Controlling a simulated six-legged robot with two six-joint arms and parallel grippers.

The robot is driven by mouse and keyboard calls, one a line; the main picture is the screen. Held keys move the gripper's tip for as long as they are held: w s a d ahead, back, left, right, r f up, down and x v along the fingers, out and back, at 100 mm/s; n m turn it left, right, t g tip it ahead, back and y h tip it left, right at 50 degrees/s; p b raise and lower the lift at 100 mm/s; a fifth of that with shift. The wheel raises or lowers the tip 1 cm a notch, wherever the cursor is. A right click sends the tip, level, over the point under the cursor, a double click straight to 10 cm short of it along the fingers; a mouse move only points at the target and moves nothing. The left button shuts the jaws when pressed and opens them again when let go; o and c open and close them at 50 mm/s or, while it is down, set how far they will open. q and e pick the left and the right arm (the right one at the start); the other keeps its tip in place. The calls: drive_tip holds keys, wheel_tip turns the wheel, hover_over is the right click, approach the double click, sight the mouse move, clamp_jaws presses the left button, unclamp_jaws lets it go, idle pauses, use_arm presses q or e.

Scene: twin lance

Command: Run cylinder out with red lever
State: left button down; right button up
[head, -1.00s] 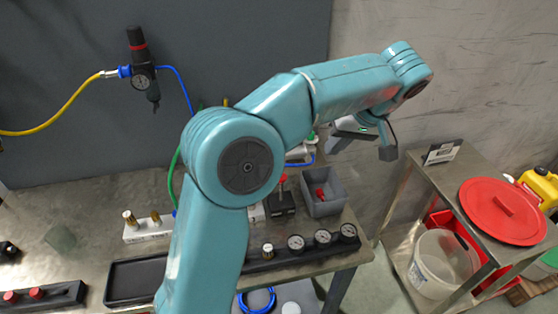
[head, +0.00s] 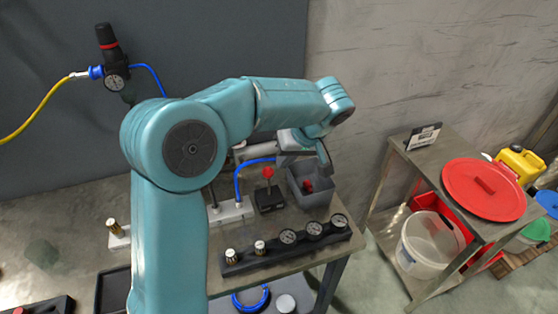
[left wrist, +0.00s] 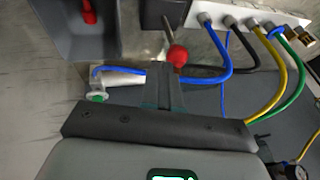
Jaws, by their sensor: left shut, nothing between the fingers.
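The red-knobbed lever (head: 268,173) stands on a small black base on the workbench, its stem roughly upright. In the left wrist view the red knob (left wrist: 177,56) shows just beyond and slightly right of my fingertips; I cannot tell if they touch. My left gripper (head: 305,156) is shut and empty, above and behind the grey bin, to the right of the lever. Its fingers also show in the left wrist view (left wrist: 163,85). A pale cylinder (left wrist: 120,78) with a blue hose lies behind them; in the head view my arm partly hides it. My right gripper is not in view.
The grey bin (head: 321,198), holding something red, stands right of the lever. A black gauge strip (head: 270,261) lies along the bench front. A white valve block (head: 232,212) with hoses is left of the lever. A metal cart (head: 398,160) stands at right.

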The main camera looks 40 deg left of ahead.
use_arm(q)
drive_tip(key=shift+s+a+f, duration=0.45)
drive_tip(key=shift+f, duration=0.1)
